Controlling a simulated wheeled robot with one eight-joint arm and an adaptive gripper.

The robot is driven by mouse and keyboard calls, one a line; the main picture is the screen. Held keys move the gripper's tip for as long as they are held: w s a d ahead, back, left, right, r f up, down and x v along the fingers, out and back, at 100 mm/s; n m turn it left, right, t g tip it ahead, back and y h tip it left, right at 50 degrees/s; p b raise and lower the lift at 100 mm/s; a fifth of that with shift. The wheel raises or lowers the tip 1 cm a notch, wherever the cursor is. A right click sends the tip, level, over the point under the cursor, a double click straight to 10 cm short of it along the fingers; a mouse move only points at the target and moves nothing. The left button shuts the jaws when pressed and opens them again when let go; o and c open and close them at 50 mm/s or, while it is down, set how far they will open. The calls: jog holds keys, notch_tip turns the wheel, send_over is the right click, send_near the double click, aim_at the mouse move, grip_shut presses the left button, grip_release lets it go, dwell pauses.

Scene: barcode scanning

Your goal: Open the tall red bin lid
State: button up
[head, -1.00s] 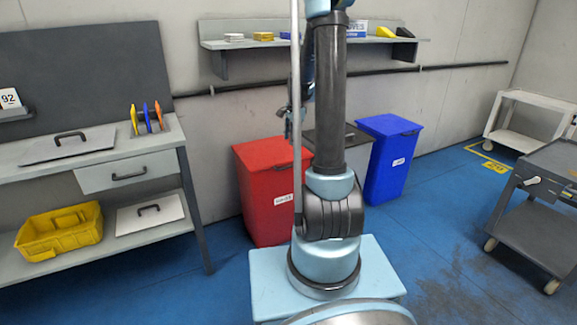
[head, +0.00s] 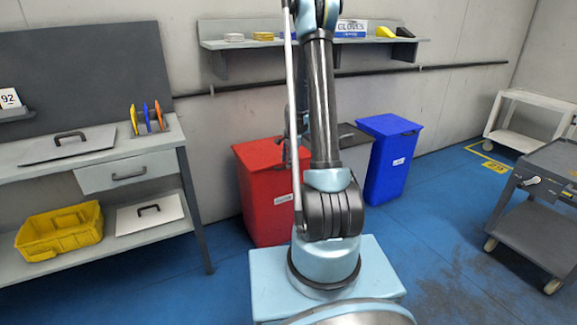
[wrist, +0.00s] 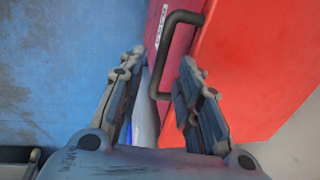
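The tall red bin (head: 268,200) stands against the back wall with its red lid (head: 262,153) down; my arm covers its right side. In the wrist view the lid (wrist: 255,65) fills the right, with a dark bar handle (wrist: 172,55) at its edge and a white label on the bin's front. My gripper (wrist: 163,56) is open, its two fingers spread with the handle ahead of and partly between the tips. Nothing is gripped, and I cannot tell whether a finger touches the handle. In the head view my gripper is mostly hidden behind my arm near the lid.
A grey-lidded bin (head: 353,137) and a blue bin (head: 392,165) stand to the right of the red one. A workbench (head: 150,148) is on the left, a grey cart (head: 545,215) on the right. A shelf (head: 240,43) hangs above; blue floor is free between.

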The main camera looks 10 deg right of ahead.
jog(key=shift+w+a+f, duration=0.1)
jog(key=shift+w+f, duration=0.1)
jog(key=shift+f, duration=1)
jog(key=shift+c, duration=0.5)
grip_shut()
